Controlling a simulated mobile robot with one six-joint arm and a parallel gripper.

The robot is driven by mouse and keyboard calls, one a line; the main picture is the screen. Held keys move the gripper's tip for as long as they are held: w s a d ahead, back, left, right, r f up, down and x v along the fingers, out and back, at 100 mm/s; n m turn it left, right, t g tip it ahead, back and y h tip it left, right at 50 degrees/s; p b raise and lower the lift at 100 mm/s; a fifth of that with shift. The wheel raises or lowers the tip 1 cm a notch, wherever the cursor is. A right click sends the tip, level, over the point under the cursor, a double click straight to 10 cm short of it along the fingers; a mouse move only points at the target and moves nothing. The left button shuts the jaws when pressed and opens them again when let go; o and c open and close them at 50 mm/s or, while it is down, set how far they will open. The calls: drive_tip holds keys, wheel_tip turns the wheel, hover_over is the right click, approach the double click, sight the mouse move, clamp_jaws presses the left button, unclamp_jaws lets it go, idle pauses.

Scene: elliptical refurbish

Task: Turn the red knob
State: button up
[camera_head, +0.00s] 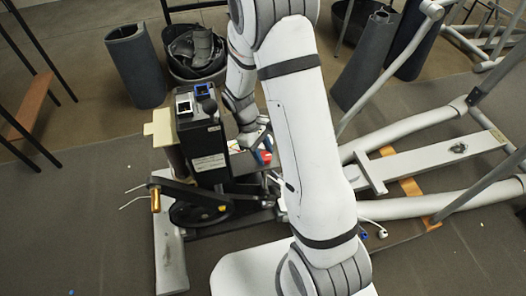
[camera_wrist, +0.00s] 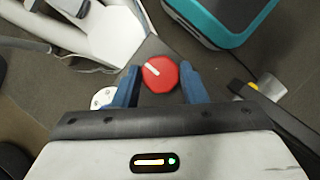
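The red knob (camera_wrist: 160,74) shows in the wrist view as a red, many-sided disc with a white pointer line slanting to the upper left. My gripper (camera_wrist: 158,84) is open, with one blue finger on each side of the knob. The right finger looks very close to the knob's edge; I cannot tell if either finger touches it. In the head view my gripper (camera_head: 260,150) is beside the black machine housing (camera_head: 203,140), partly hidden by my arm. A bit of red shows by the fingers there, but the knob is not clear.
A pedal crank with an orange handle (camera_head: 156,200) sticks out at the machine's left. Long grey frame tubes (camera_head: 430,203) lie at right. A bin of dark parts (camera_head: 195,52) and grey cylinders (camera_head: 137,66) stand behind. In the wrist view a teal-edged box (camera_wrist: 215,18) is close by.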

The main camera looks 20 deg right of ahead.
drive_tip(key=c, duration=0.5)
drive_tip(key=shift+m, duration=0.3)
drive_tip(key=m+y, duration=0.1)
drive_tip(key=m, duration=0.2)
drive_tip(key=shift+w+d+m+g+p, duration=0.1)
drive_tip(key=shift+d+m+g+p, duration=0.05)
drive_tip(key=shift+m+g+p, duration=0.2)
drive_tip(key=m+y, duration=0.1)
drive_tip(key=m, duration=0.2)
drive_tip(key=shift+d+m+g+y, duration=0.1)
drive_tip(key=shift+m+g+y, duration=0.15)
drive_tip(key=shift+g+y, duration=0.1)
drive_tip(key=m, duration=0.2)
drive_tip(key=m+y, duration=0.1)
drive_tip(key=m, duration=0.1)
drive_tip(key=shift+d+y+p, duration=0.1)
drive_tip(key=shift+y+p, duration=0.15)
drive_tip(key=shift+p, duration=0.05)
drive_tip(key=m+y, duration=0.1)
drive_tip(key=m, duration=0.1)
drive_tip(key=m+t, duration=0.1)
drive_tip(key=m, duration=0.2)
drive_tip(key=shift+d+y, duration=0.1)
drive_tip(key=shift+y, duration=0.3)
drive_tip(key=shift+m, duration=0.5)
